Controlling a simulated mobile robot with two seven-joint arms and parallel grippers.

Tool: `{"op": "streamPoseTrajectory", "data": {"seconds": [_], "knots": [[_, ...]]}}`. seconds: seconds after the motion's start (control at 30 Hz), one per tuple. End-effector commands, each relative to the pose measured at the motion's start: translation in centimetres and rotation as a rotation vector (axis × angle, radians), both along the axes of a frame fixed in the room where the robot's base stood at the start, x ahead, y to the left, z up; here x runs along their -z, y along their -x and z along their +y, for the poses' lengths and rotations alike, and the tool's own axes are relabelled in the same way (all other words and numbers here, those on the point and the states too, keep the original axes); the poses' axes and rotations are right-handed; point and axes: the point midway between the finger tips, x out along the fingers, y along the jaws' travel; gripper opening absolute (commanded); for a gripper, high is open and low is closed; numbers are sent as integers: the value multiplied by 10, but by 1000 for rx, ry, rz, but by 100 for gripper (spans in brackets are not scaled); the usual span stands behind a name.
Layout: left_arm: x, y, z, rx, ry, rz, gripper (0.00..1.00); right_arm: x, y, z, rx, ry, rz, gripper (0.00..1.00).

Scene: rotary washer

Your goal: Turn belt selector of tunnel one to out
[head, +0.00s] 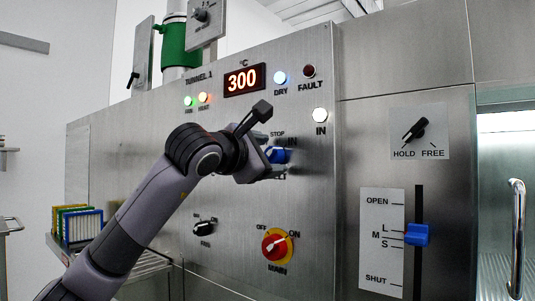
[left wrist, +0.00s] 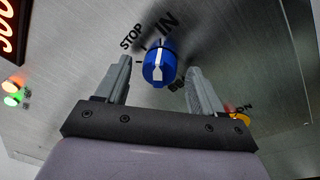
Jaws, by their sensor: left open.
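The blue selector knob (head: 281,155) is on the steel TUNNEL 1 panel, partly hidden by my gripper in the head view. In the left wrist view the blue knob (left wrist: 158,70) has a white pointer mark, with the labels STOP and IN beside it. My left gripper (head: 271,163) is at the knob, open. In the left wrist view its fingers (left wrist: 159,78) stand apart on either side of the knob, with no clear contact. My right gripper is not in view.
Below the knob are a red and yellow MAIN switch (head: 277,245) and a black knob (head: 204,229). Above are a red display reading 300 (head: 244,80) and several lamps. At right are a HOLD/FREE knob (head: 415,130) and a blue slider (head: 416,235).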

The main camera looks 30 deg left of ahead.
Motion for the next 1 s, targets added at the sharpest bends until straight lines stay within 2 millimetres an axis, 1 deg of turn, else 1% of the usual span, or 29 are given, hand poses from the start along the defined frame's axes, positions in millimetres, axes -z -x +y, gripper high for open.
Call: {"op": "streamPoseTrajectory", "data": {"seconds": [0.1, 0.3, 0.37, 0.4, 0.47, 0.5, 0.77, 1.0], "knots": [[0, -3, 0, 0, 0, 1, 68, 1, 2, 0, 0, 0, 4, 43], [1, -3, 0, 1, 0, 1, 68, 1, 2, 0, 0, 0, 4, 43], [1, -3, 0, 1, 0, 1, 48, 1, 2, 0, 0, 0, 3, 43], [1, -3, 0, 1, 0, 1, 35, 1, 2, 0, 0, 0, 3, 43], [1, -3, 0, 1, 0, 1, 16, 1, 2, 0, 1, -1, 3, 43], [1, -3, 0, 1, 0, 1, 12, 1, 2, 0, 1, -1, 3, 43], [1, -3, 0, 1, 19, 3, 12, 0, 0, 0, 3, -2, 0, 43], [0, -3, -1, 3, 126, 9, 12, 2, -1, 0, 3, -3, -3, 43]]}}
